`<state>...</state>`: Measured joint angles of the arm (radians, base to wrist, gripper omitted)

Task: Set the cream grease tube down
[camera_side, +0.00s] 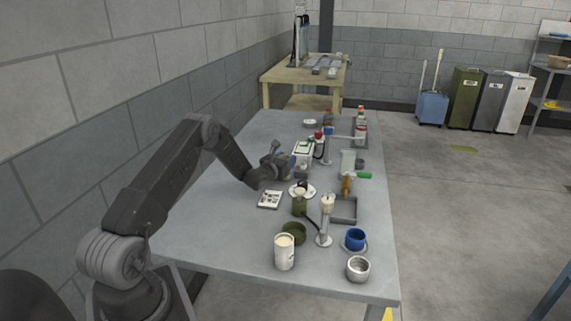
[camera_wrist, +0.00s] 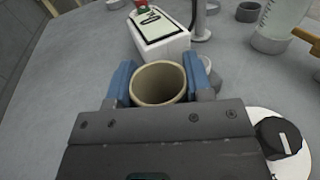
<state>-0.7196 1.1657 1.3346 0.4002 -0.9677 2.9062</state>
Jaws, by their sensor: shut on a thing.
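The cream grease tube (camera_wrist: 158,84) is between the blue-padded fingers of my gripper (camera_wrist: 160,82) in the wrist view. Its round open top faces the camera, and the hollow inside shows. My gripper is shut on it from both sides. In the side view my gripper (camera_side: 287,168) is low over the middle of the grey table (camera_side: 225,215). The tube cannot be made out clearly there. Its lower end is hidden, so I cannot tell whether it touches the table.
A white box (camera_wrist: 163,38) stands just beyond the tube. A white disc with a black knob (camera_wrist: 278,138) is close at the right. A grey cup (camera_wrist: 248,12) stands farther off. The table left of my gripper is clear in the wrist view. A flat white tray (camera_side: 270,200) lies nearer the side camera.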

